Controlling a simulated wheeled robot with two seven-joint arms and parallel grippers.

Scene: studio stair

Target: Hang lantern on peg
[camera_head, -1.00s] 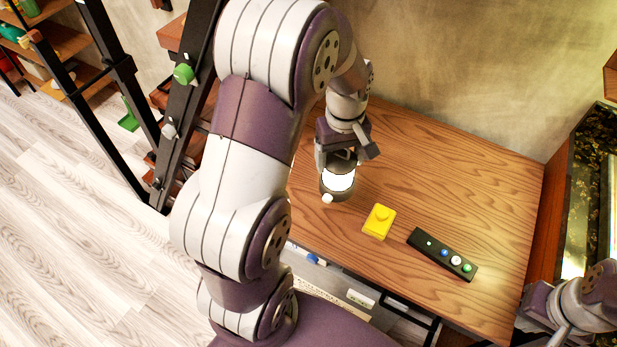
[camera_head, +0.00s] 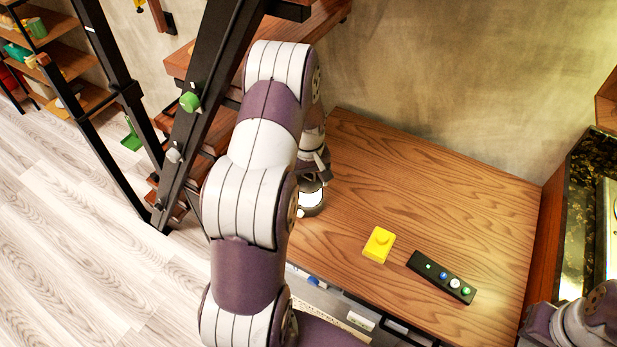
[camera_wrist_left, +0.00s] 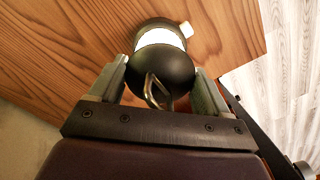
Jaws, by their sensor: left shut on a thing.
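The lantern (camera_head: 311,197) is a small dark cylinder with a bright white band, at the left edge of the wooden table. In the left wrist view its rounded black top (camera_wrist_left: 160,72) and metal loop handle (camera_wrist_left: 152,92) sit between the fingers. My left gripper (camera_wrist_left: 160,82) is shut on the lantern; in the head view my arm mostly hides it. A green round peg (camera_head: 190,101) and a grey-white peg (camera_head: 174,155) stick out from the black stair beam, left of the lantern and apart from it. Whether the lantern touches the table is unclear.
The wooden table (camera_head: 440,190) holds a yellow block (camera_head: 379,245) and a black bar with coloured buttons (camera_head: 442,276). The black stair beam (camera_head: 205,75) stands close to my left arm. A tank (camera_head: 585,190) stands at the right. My right arm shows at lower right.

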